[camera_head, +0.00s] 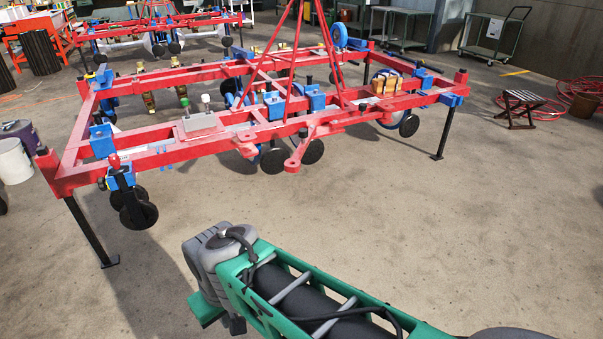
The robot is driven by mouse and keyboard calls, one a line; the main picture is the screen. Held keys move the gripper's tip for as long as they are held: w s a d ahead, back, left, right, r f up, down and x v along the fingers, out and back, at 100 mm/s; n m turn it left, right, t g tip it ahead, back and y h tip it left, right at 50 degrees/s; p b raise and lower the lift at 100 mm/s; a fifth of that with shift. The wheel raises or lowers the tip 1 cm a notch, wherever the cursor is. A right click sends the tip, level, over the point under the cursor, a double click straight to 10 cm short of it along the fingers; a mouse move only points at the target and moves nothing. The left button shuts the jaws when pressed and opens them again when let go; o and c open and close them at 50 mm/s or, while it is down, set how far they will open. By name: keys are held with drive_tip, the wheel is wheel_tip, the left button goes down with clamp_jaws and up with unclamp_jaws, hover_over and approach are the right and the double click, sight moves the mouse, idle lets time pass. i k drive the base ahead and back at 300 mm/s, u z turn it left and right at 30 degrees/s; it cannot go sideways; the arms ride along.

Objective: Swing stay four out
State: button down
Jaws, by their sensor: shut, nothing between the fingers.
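A red planter frame (158,156) stands on the floor ahead, carried on black legs. The near-left leg (86,229) slopes down to a flat foot on the floor. The near-right leg (445,131) also reaches the floor with a flat foot. Part of a far-right leg (366,72) shows behind the frame. I cannot tell which part is stay four, as no label is readable. My green and grey arm crosses the bottom of the view. My gripper is not visible.
Wheels and blue brackets hang under the frame. A folding stool (522,102) and red hose coils (578,88) lie at right. A white bucket (13,160) stands at far left. Another red machine (160,27) is behind.

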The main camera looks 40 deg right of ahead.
sight(292, 165)
drive_tip(key=u, duration=0.25)
drive_tip(key=i, duration=1.05)
drive_tip(key=u, duration=0.1)
